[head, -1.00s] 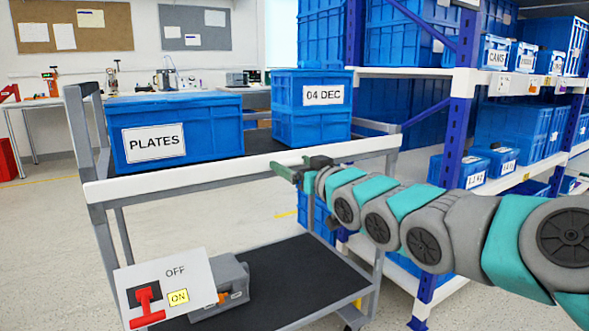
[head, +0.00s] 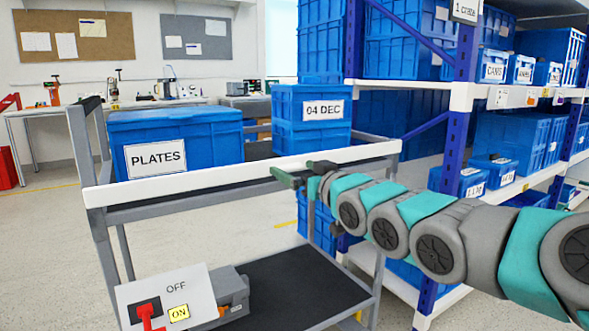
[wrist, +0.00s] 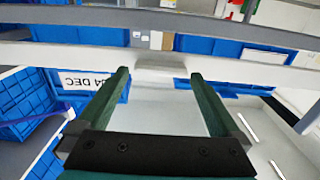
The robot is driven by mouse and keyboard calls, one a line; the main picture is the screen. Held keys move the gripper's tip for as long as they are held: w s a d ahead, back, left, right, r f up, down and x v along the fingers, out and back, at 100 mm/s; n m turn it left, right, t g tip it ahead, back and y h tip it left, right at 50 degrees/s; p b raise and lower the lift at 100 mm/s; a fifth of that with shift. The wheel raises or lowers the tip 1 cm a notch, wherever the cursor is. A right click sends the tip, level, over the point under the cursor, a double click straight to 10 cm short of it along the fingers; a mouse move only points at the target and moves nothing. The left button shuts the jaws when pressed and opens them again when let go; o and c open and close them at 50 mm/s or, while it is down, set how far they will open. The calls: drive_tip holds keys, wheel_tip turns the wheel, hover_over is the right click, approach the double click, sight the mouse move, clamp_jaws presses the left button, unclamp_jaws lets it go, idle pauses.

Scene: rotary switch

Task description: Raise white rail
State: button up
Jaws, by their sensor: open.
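The white rail (head: 180,184) is a long bar along the near upper edge of a grey cart, level with the cart's top shelf.
A PLATES bin (head: 190,133) and a 04 DEC bin (head: 310,125) stand on the cart's top shelf. A panel (head: 190,285) with a red rotary switch (head: 148,312) and ON/OFF labels sits low at the front left. A loaded blue-post rack (head: 455,140) stands at right.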

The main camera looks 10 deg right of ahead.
drive_tip(key=v, duration=0.6)
drive_tip(key=shift+s, duration=0.4)
drive_tip(key=s+a+f+g+h+p, duration=0.15)
drive_tip(key=s+f+g, duration=0.25)
drive_tip(key=f, duration=0.4)
drive_tip(key=s+a+f+g+h+p, duration=0.1)
drive_tip(key=s+a+f+g+h, duration=0.1)
drive_tip(key=s+f+g, duration=0.45)
drive_tip(key=s+f+m+g+p, duration=0.1)
drive_tip(key=s+f+g, duration=0.1)
drive_tip(key=s, duration=0.6)
drive_tip(key=s+f+m+g+h+p, duration=0.1)
drive_tip(key=s+f+g, duration=0.2)
drive_tip(key=s+f, duration=0.2)
drive_tip(key=s+d+f+m+g+h+p, duration=0.1)
drive_tip(key=s+f+g, duration=0.2)
drive_tip(key=s, duration=0.9)
drive_tip(key=shift+f+m, duration=0.3)
drive_tip(key=shift+f, duration=0.35)
drive_tip(key=shift+g, duration=0.25)
